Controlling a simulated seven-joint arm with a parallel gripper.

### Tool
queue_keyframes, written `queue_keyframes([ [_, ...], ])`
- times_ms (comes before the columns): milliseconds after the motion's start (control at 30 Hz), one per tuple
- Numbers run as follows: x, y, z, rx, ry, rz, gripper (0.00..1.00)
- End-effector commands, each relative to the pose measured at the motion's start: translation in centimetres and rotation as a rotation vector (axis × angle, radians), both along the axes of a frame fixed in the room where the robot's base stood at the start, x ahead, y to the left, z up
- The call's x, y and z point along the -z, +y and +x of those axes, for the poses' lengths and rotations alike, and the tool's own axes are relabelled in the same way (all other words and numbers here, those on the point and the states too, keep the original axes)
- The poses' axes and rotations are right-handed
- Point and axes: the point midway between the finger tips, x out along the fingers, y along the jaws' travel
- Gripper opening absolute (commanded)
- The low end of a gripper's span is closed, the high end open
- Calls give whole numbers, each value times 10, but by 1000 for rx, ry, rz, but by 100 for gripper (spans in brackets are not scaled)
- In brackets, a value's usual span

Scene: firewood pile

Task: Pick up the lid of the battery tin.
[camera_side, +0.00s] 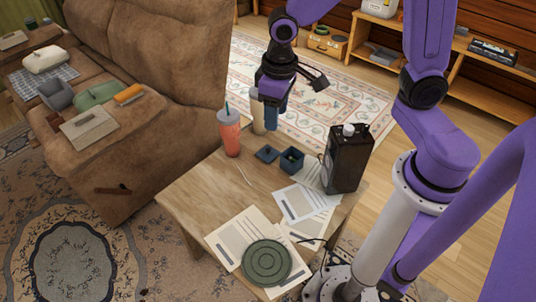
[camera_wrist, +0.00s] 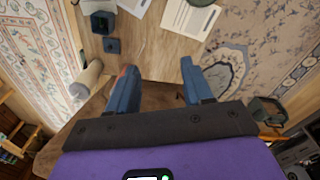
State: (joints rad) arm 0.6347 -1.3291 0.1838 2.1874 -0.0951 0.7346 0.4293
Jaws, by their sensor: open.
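The battery tin appears to be the small open dark-blue box (camera_side: 292,161) on the wooden table, with something greenish inside. Its likely lid, a flat dark-blue square (camera_side: 266,154) with a small raised knob, lies on the table just left of it. In the wrist view the tin (camera_wrist: 102,22) and the lid (camera_wrist: 112,46) show at the upper left, beyond the left finger. My gripper (camera_side: 271,120) hangs above the table's far side, apart from the lid. In the wrist view my gripper (camera_wrist: 158,68) has its blue fingers spread with nothing between them.
A red tumbler (camera_side: 229,137) with a straw stands left of the lid; a beige cylinder (camera_side: 258,118) is behind. A tall black container (camera_side: 347,158) stands right of the tin. Papers (camera_side: 302,203) and a round green object (camera_side: 266,263) cover the table's front. Bare wood (camera_side: 205,185) shows at left.

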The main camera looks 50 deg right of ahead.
Motion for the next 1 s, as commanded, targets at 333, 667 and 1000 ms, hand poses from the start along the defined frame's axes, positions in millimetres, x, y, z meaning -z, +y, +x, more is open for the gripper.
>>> queue_keyframes([
  [333, 65, -28, 115, 501, -27, -6, 51],
  [667, 146, -92, 188, 964, -53, -2, 51],
  [1000, 232, -169, 211, 1390, -76, 11, 51],
])
